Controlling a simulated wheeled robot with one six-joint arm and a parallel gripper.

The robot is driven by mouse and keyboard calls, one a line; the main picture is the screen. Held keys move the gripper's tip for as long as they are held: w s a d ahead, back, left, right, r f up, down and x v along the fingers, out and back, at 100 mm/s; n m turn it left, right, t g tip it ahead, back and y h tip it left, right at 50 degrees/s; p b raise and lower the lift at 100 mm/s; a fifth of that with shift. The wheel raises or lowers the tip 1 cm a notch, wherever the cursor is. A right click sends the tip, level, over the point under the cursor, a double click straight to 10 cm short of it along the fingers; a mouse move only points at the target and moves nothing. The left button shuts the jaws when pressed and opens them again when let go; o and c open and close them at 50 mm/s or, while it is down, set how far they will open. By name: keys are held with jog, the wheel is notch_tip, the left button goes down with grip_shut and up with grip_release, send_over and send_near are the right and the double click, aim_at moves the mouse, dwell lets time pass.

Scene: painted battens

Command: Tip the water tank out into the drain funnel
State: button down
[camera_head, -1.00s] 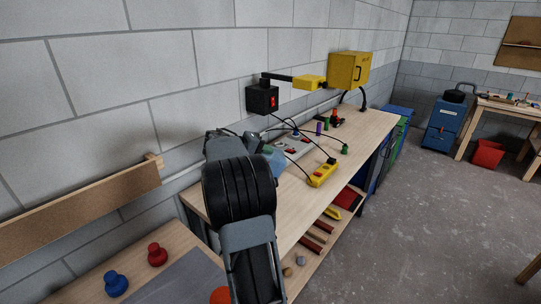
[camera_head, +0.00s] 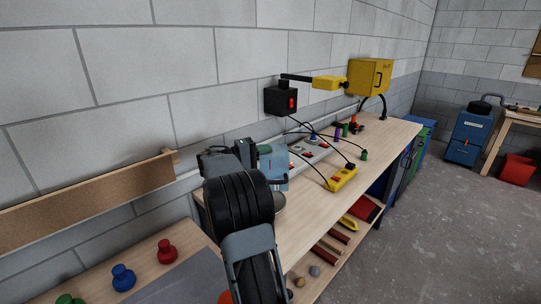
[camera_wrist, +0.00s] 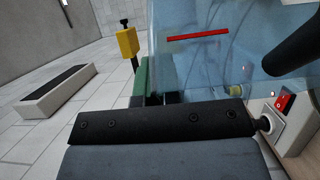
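The water tank (camera_head: 274,172) is a translucent light-blue box with a green part (camera_head: 265,149) near its top, beside my gripper (camera_head: 243,152) in the head view. In the wrist view the tank (camera_wrist: 215,75) fills the upper middle, very close, with a red line on its wall. My gripper's dark jaw (camera_wrist: 155,122) spans the front there, and the green part (camera_wrist: 141,78) stands just behind it. Whether the jaws are closed on it is hidden. A grey round rim (camera_head: 280,201) shows below the tank; I cannot tell whether it is the drain funnel.
A yellow socket block (camera_head: 342,178) with cables lies on the bench (camera_head: 313,200). A black switch box (camera_head: 280,100) and a yellow cabinet (camera_head: 369,77) hang on the wall. Red (camera_head: 167,251) and blue (camera_head: 123,277) knobs stand at the front left.

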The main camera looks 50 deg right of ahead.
aim_at(286, 150)
jog(key=shift+w+a+n+g+h+b, duration=0.4)
jog(key=shift+w+a+n+h+b, duration=0.3)
jog(key=shift+w+a+h, duration=0.75)
jog(key=shift+w, duration=0.1)
dwell(2.3)
jog(key=s+d+y+b, duration=0.1)
jog(key=s, duration=0.1)
jog(key=s+d+m+t+y+b, duration=0.1)
jog(key=s+d+y, duration=0.1)
jog(key=shift+d+m+y, duration=0.2)
jog(key=shift+m+y, duration=0.05)
jog(key=shift+m, duration=0.05)
jog(key=shift+s+d+r+m+t+y+p, duration=0.45)
jog(key=shift+s+d+t+y+p, duration=0.2)
jog(key=shift+s+p, duration=0.2)
jog(key=s+d+y+p, duration=0.1)
jog(key=s+d+r+m+t+y+p, duration=0.1)
jog(key=p, duration=0.1)
jog(key=shift+s+d+t+y, duration=0.2)
jog(key=shift+s+t+y, duration=0.05)
jog(key=s+d+f+m+t+y+p, duration=0.2)
jog(key=s+d+f+t+y+p, duration=0.2)
jog(key=f+t+y+p, duration=0.3)
jog(key=shift+s+f+t+y+p, duration=0.15)
jog(key=shift+f+t+y+p, duration=0.5)
jog(key=shift+p, duration=1.35)
